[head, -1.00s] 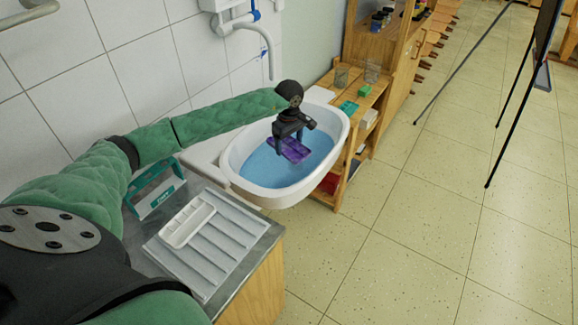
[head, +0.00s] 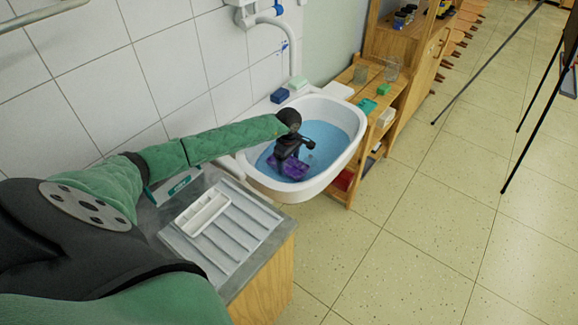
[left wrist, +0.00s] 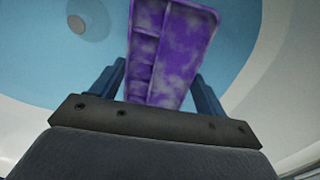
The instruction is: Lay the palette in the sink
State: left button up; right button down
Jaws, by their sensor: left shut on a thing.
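The purple palette (head: 290,168), mottled with white and divided into small wells, is in my left gripper (head: 286,160). In the left wrist view the palette (left wrist: 170,50) stands out between the two blue-grey fingers, and the gripper is shut on it. Gripper and palette are inside the white oval sink (head: 349,158), over its blue basin floor. Whether the palette touches the floor I cannot tell. The sink's drain (left wrist: 76,24) shows in the left wrist view beside the palette. My right gripper is not in view.
A ridged drainboard (head: 243,226) with a white tray (head: 202,213) is left of the sink. A blue block (head: 279,96) lies at the sink's back edge. A wooden shelf unit (head: 352,188) with jars stands to the right. The floor in front is clear.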

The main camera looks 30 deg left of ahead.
aim_at(288, 166)
pick_arm(q)
jog(key=shift+f+p, duration=0.75)
jog(key=shift+f, duration=1.25)
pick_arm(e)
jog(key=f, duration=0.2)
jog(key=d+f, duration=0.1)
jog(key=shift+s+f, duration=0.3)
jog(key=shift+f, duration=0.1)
pick_arm(q)
jog(key=shift+f, duration=0.1)
jog(key=o, duration=1)
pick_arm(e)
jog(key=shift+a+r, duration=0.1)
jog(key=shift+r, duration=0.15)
